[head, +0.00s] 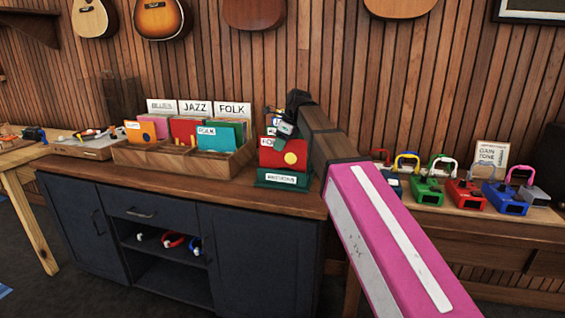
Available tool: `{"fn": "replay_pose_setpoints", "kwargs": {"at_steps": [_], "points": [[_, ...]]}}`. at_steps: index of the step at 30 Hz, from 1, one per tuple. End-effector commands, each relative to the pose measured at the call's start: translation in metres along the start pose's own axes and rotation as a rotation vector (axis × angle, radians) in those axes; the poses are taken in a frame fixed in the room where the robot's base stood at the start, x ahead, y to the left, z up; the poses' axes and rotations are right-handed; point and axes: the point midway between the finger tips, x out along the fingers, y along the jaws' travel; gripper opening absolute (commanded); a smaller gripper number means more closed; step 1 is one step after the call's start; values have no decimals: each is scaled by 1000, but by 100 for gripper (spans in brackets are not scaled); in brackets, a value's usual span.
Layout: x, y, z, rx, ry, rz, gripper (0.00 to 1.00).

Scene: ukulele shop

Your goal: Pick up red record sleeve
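A red record sleeve (270,157) with a yellow dot stands in a green holder (262,182) with a white label, on the dark cabinet. My pink arm covers the area to the right.
The crate also holds an orange sleeve (132,132) and the teal sleeve (213,138), with genre cards behind. A bench at right carries several coloured devices (466,194). A wooden tray (85,148) lies at left. Guitars (160,18) hang on the slatted wall.

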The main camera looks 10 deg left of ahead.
Motion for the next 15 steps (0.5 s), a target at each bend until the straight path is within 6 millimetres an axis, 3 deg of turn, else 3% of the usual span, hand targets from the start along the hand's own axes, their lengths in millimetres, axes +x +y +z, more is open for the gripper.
{"fn": "replay_pose_setpoints", "kwargs": {"at_steps": [8, 9, 12, 15], "points": [[2, 0, -1, 0, 0, 1, 35], [3, 0, -1, 0, 0, 0, 32], [2, 0, -1, 0, 0, 0, 0], [2, 0, -1, 0, 0, 0, 0]]}}
